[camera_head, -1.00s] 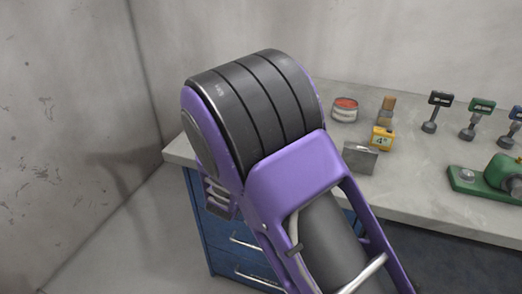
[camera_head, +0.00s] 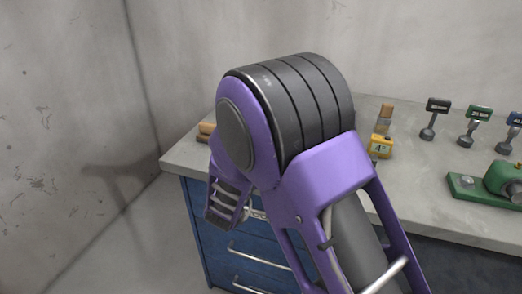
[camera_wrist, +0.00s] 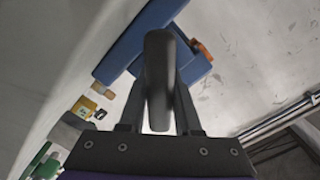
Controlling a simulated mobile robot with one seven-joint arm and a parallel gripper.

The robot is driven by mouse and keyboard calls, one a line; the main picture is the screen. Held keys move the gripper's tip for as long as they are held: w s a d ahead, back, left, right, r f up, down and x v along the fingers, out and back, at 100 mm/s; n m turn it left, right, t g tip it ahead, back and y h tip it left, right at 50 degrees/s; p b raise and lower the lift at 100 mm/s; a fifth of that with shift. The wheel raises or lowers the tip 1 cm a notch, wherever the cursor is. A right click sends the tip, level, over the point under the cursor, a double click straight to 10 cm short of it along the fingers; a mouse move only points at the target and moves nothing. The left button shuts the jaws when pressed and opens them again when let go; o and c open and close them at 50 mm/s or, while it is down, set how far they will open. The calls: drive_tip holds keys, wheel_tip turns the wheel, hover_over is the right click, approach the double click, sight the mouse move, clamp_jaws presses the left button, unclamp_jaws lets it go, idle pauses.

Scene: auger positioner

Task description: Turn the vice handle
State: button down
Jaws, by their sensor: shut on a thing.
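In the wrist view, my gripper (camera_wrist: 158,108) is shut on a dark grey, rounded bar (camera_wrist: 159,65), which looks like the vice handle. The bar stands between the two black fingers and runs up the picture past their tips. Blue blocky parts (camera_wrist: 137,38) lie behind the bar; I cannot tell whether they belong to the vice.
The grey bench (camera_head: 186,153) stands on a blue drawer cabinet (camera_head: 258,243). Wooden pieces (camera_head: 206,130) lie at its left end. A yellow tape measure (camera_head: 380,146), upright tools (camera_head: 432,122) and a green machine (camera_head: 500,182) stand to the right. A wall (camera_head: 70,130) is at left.

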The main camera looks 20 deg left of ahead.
drive_tip(key=shift+f, duration=0.1)
drive_tip(key=c, duration=0.6)
unclamp_jaws()
drive_tip(key=shift+c, duration=0.2)
drive_tip(key=shift+s, duration=0.15)
drive_tip(key=s+a, duration=0.1)
drive_tip(key=s, duration=1.6)
drive_tip(key=shift+a, duration=0.15)
